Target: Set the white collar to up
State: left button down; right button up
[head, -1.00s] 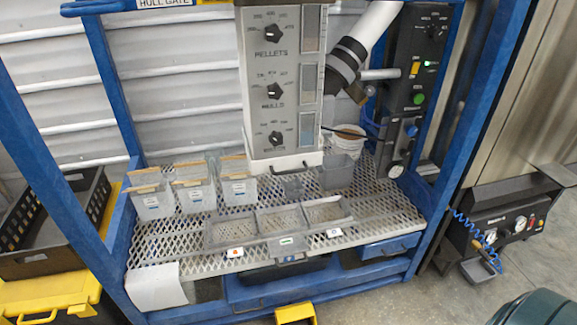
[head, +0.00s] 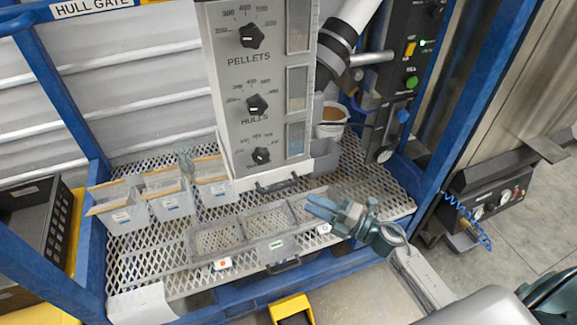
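A white band (head: 302,172) with a dark handle (head: 277,185) runs around the foot of the grey hopper panel; it looks like the white collar. It sits low, just above the back of the grey trays. My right gripper (head: 318,208) reaches in from the lower right, its bluish fingers pointing left over the right-hand tray. It is to the right of and below the collar, clear of it. The fingers lie close together in this view, and I cannot tell whether they are apart. Nothing shows between them. My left gripper is not in view.
Grey trays (head: 218,238) stand in a row on the mesh shelf (head: 150,250). Several clear bins (head: 123,218) stand at the left. A blue post (head: 450,130) rises at the right.

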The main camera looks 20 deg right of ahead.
aim_at(277, 187)
jog(key=shift+n+g+y, duration=0.4)
jog(key=shift+n, duration=0.3)
jog(key=shift+s+a+r+p+x, duration=0.25)
jog(key=shift+p+x, duration=0.4)
jog(key=shift+x, duration=1.15)
jog(key=shift+s+d+r+p+x, duration=0.1)
jog(key=shift+r+p+x, duration=0.45)
jog(key=shift+x, duration=1.25)
jog(key=shift+s+a+r+p+x, duration=0.15)
jog(key=shift+p+x, duration=0.6)
jog(key=shift+x, duration=1.05)
jog(key=shift+d, duration=0.1)
grip_shut()
